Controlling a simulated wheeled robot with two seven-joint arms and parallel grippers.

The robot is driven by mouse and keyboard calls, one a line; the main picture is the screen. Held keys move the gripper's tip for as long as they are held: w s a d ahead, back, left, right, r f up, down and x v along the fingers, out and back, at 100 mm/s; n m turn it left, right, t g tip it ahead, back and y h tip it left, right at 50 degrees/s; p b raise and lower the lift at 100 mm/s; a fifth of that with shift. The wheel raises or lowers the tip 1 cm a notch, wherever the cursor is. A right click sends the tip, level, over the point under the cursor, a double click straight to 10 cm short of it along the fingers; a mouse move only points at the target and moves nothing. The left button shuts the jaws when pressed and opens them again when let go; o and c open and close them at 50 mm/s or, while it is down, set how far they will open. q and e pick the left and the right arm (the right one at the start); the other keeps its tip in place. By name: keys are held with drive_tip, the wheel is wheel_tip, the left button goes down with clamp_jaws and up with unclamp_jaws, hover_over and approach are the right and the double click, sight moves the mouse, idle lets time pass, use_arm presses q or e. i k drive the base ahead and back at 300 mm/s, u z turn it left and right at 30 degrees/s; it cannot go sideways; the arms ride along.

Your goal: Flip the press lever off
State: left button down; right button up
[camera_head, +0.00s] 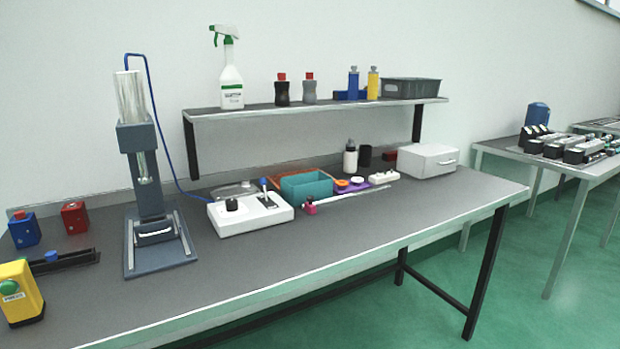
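A dark blue-grey press (150,200) with a shiny cylinder on top stands on the left part of the workbench. A blue hose runs from its top down to a white control box (232,226) to its right. On the box are a black knob (232,204) and a small lever (264,190) with a blue tip. The lever stands roughly upright, leaning slightly back; its on or off position cannot be read at this size. Neither of my grippers is in view.
A yellow box with a green button (18,295), a blue box (23,230) and a red box (75,218) stand at the left. A teal bin (306,186) sits right of the control box. The front bench strip is clear.

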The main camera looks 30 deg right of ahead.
sight(262, 181)
drive_tip(key=z, duration=0.7)
drive_tip(key=k, duration=0.5)
drive_tip(key=z, duration=1.15)
drive_tip(key=i, duration=0.7)
drive_tip(key=u, duration=1.75)
